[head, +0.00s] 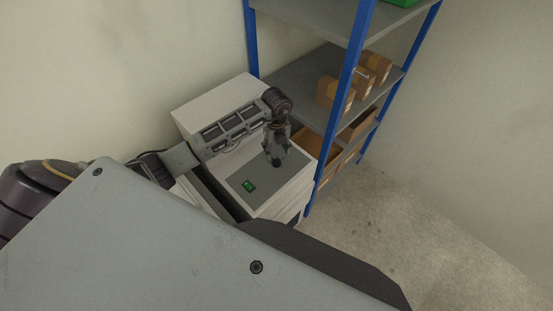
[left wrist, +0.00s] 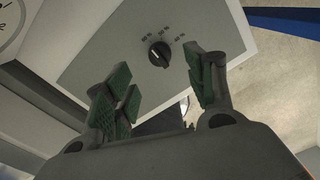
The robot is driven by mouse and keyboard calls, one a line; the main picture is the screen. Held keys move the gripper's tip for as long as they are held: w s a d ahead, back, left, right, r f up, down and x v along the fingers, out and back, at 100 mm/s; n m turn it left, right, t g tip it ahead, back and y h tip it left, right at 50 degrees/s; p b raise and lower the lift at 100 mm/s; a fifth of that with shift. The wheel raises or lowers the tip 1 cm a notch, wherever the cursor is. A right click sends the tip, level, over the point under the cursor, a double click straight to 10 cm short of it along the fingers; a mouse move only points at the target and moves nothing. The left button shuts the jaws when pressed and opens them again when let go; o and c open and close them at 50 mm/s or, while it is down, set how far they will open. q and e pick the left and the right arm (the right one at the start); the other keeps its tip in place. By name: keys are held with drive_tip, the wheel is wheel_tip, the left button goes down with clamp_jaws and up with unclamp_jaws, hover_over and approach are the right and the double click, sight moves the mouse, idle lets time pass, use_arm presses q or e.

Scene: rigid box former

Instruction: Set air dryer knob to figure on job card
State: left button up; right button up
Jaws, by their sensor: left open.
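The air dryer is a white cabinet (head: 205,103) with a grey control panel (head: 240,178) on its top. In the left wrist view a black round knob (left wrist: 159,54) with a pale pointer mark sits on that panel (left wrist: 100,60), with small printed figures around one side, too small to read surely. My left gripper (head: 276,160) is over the panel and hides the knob in the head view. In its wrist view the left gripper (left wrist: 160,92) has its green-padded fingers apart, with the knob beyond the gap and not gripped. No job card is recognisable. My right gripper is out of view.
A green lit switch (head: 248,185) is on the panel. A blue-posted shelf rack (head: 346,85) with cardboard boxes (head: 334,95) stands close on the right. A round white dial (left wrist: 10,22) is at the left wrist view's corner. Open floor (head: 420,230) lies right.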

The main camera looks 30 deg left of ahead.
sight(277, 160)
use_arm(q)
wheel_tip(277, 160, down, 5)
drive_tip(key=shift+f+p, duration=0.2)
drive_tip(key=shift+p, duration=0.15)
drive_tip(key=shift+f, duration=0.9)
drive_tip(key=c, duration=1.1)
